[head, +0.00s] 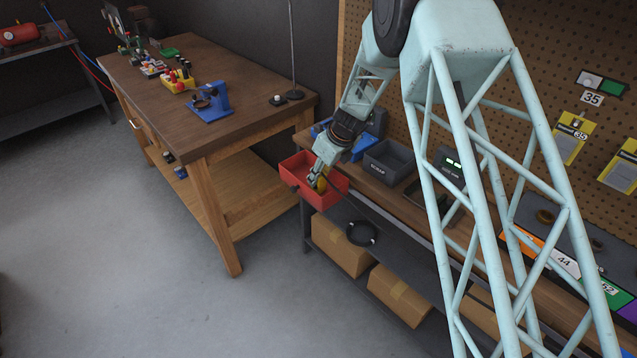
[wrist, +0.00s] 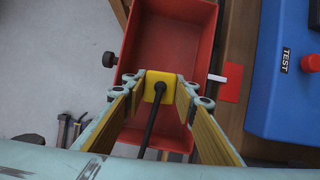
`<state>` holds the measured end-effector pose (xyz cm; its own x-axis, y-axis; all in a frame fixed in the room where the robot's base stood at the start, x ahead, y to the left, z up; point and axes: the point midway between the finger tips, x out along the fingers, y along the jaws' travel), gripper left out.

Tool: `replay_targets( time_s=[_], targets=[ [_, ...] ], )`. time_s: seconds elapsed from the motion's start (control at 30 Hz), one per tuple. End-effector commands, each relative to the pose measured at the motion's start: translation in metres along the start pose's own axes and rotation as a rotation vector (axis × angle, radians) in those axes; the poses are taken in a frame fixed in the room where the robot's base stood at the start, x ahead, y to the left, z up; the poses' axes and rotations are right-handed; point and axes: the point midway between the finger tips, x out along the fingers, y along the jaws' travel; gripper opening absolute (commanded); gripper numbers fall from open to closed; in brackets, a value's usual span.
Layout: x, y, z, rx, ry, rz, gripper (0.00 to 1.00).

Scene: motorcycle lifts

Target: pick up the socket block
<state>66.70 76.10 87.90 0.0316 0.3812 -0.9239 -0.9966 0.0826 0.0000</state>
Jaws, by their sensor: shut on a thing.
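My gripper (head: 318,181) is shut on a small yellow block, held over the red bin in the head view. In the wrist view the yellow block (wrist: 167,77) sits between the fingertips of my gripper (wrist: 160,85). A dark rod or cable runs from the block toward the camera. This looks like the socket block, though no sockets can be made out on it.
A grey scrap bin (head: 389,161) stands beside the red bin. A blue box (wrist: 287,85) with a red button is to the right in the wrist view. A wooden workbench (head: 230,122) holding tools stands to the left. The floor between is clear.

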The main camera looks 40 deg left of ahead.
Motion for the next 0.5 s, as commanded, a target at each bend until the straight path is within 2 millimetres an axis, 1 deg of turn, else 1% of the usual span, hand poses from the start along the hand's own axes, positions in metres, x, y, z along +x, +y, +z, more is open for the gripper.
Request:
replay_targets(
  time_s=[0.33, 0.5],
  targets=[
    [-0.0014, -0.0002, 0.0009, 0.0, -0.001, -0.001, 0.11],
    [-0.0076, -0.0003, 0.0037, -0.001, -0.001, -0.001, 0.11]
  ],
)
